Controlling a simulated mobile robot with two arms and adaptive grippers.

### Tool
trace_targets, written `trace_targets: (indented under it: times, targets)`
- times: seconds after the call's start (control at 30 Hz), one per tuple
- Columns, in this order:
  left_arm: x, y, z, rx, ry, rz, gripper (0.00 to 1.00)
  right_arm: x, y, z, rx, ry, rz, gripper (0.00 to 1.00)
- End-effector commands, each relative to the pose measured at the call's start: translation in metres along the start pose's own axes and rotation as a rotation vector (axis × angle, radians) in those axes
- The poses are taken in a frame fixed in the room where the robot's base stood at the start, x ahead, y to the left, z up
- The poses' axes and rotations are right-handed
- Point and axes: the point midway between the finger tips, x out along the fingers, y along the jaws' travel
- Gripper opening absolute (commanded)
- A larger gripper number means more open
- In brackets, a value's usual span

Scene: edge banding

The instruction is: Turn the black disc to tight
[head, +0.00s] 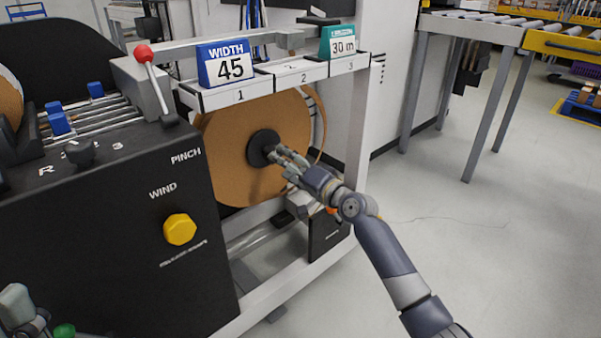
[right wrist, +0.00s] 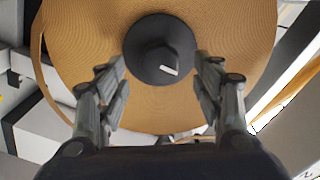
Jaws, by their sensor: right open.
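The black disc (head: 262,148) sits at the centre of a large brown roll of banding (head: 225,160) under the numbered shelf. In the right wrist view the disc (right wrist: 160,48) has a raised hub with a short white mark pointing to the lower right. My right gripper (head: 275,153) reaches in from the right, close in front of the disc. In the right wrist view its open fingers (right wrist: 158,70) stand to either side of the disc's lower part, with nothing held between them. Contact with the disc cannot be told. My left gripper (head: 25,318) is partly visible at the lower left corner.
A black machine panel (head: 110,220) with a yellow WIND knob (head: 180,229) and a red-topped lever (head: 143,53) stands at left. A WIDTH 45 sign (head: 228,65) and a 30 m sign (head: 338,42) stand on the shelf.

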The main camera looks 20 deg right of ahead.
Motion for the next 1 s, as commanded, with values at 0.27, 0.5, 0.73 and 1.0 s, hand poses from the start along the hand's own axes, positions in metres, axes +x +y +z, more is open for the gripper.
trace_targets:
  times: [0.27,0.5,0.73,1.0]
  targets:
    - [0.000,0.000,0.000,0.000,-0.001,-0.001,0.40,-0.044,0.001,0.000,0.001,0.000,0.000,0.61]
    - [0.000,0.000,0.000,0.000,-0.001,0.000,0.40,-0.057,-0.001,0.000,0.001,0.000,-0.001,0.61]
    - [0.000,0.000,0.000,0.000,-0.001,0.000,0.40,-0.057,-0.001,0.000,0.001,0.001,-0.002,0.61]
    - [0.000,0.000,0.000,0.000,-0.001,-0.001,0.40,-0.058,-0.002,0.002,-0.012,0.010,-0.007,0.61]
